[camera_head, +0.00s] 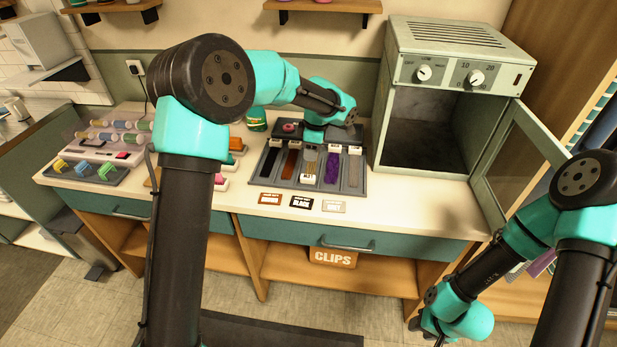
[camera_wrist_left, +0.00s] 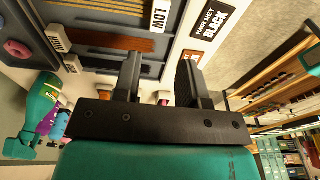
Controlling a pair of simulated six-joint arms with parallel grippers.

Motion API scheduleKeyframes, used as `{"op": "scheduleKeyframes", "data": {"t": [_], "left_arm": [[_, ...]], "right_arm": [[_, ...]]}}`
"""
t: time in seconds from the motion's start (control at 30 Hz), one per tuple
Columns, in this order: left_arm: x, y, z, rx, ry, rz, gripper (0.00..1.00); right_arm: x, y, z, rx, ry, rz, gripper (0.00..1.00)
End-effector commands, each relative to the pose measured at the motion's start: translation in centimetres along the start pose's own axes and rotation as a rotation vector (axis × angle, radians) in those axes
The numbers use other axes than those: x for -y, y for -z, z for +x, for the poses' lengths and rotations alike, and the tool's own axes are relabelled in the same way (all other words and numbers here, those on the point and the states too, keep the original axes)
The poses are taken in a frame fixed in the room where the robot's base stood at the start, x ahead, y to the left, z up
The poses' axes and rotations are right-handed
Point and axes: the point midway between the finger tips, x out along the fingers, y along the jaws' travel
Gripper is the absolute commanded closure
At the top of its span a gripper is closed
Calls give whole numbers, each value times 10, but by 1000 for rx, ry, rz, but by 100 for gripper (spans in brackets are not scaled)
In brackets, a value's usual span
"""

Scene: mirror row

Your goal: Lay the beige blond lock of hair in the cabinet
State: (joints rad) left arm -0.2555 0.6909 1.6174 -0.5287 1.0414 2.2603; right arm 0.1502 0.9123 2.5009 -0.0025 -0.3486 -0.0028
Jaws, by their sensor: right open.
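The beige blond lock (camera_head: 311,160) lies in a slot of the dark tray (camera_head: 262,182) on the counter, its label at the near end. Its strands also show at the top of the left wrist view (camera_wrist_left: 112,11). The pale green cabinet (camera_head: 381,130) stands right of the tray, its glass door (camera_head: 517,165) swung open and its dark inside looking empty. My left gripper is over the tray's back part in the head view, its fingertips hidden there. In the left wrist view its two fingers (camera_wrist_left: 160,78) are apart with nothing held. My right gripper (camera_head: 428,328) is open, low in front of the counter.
Black, brown (camera_head: 290,162), purple (camera_head: 332,168) and grey (camera_head: 353,172) locks lie in neighbouring slots. Cards, including a black one (camera_head: 301,202), lie along the counter's front edge. Clips and other trays (camera_head: 85,173) fill the left counter. Counter before the cabinet is clear.

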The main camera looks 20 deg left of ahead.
Motion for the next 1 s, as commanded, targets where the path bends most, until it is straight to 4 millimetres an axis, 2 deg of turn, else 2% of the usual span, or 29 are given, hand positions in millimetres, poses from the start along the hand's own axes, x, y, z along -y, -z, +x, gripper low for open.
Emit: {"op": "scheduleKeyframes", "data": {"t": [0.1, 0.3, 0.77, 1.0], "left_arm": [[0, 1, 22, 0, 4, -2, 62], [0, 0, 50, 0, 2, -1, 62], [0, 0, 57, 0, 1, -1, 62], [-1, -2, 83, -1, 4, 1, 62]], "right_arm": [[0, 0, 0, 0, 0, 0, 57], [0, 0, 0, 0, 0, 0, 57], [0, 0, 0, 0, 0, 0, 57], [0, 0, 0, 0, 0, 0, 57]]}}
